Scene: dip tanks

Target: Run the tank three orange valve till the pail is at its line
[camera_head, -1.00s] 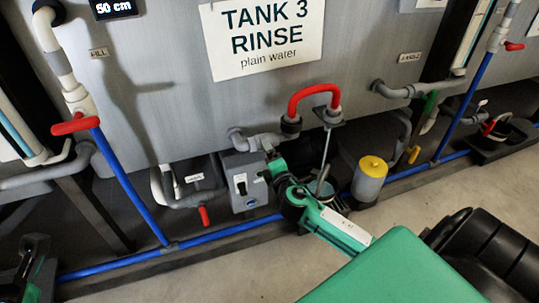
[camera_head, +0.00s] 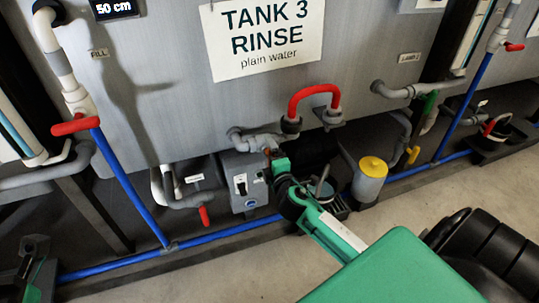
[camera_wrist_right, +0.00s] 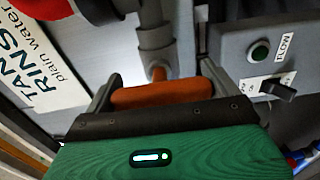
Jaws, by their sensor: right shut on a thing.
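The orange valve handle (camera_wrist_right: 160,93) is between the fingers of my right gripper (camera_wrist_right: 158,98), which is shut on it. In the head view my right gripper (camera_head: 273,158) is at the pipe beside the grey switch box, mostly hiding the handle. The pail (camera_head: 333,206) stands on the floor behind my right arm, which partly covers it. Its line and water level cannot be made out.
The tank (camera_head: 170,90) carries a "TANK 3 RINSE plain water" sign (camera_head: 265,40). A grey switch box (camera_head: 246,183) is beside the valve. A yellow-topped grey cylinder (camera_head: 370,178) stands right of the pail. Blue pipes (camera_head: 130,190) run along the tanks. Open floor lies at right.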

